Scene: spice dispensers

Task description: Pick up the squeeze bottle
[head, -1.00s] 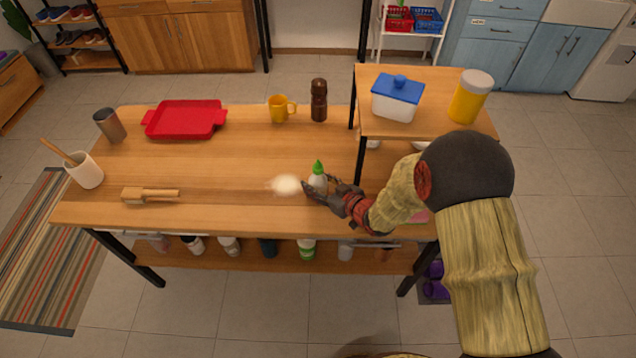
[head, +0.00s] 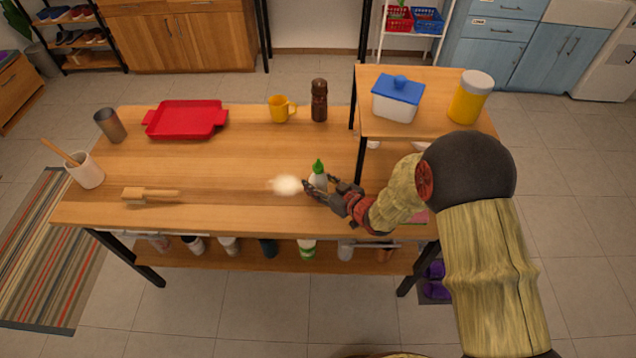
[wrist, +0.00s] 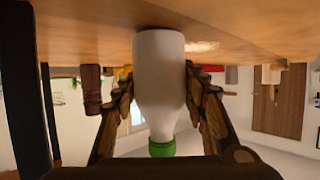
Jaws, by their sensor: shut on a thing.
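The squeeze bottle (head: 318,178) is white with a green cap and nozzle. It stands upright on the wooden table near the front right. My gripper (head: 325,187) reaches it from the right and is shut on its body. In the wrist view, which is upside down, the bottle (wrist: 160,75) sits between the two fingers of my gripper (wrist: 160,85). Its base is at or very near the tabletop; I cannot tell if there is a gap. The fingers hide part of its sides.
A pale bright patch (head: 286,185) lies just left of the bottle. A wooden mallet-like tool (head: 150,195) is farther left. A red tray (head: 186,119), yellow mug (head: 279,108) and brown grinder (head: 319,100) stand at the back. A raised shelf (head: 425,125) is to the right.

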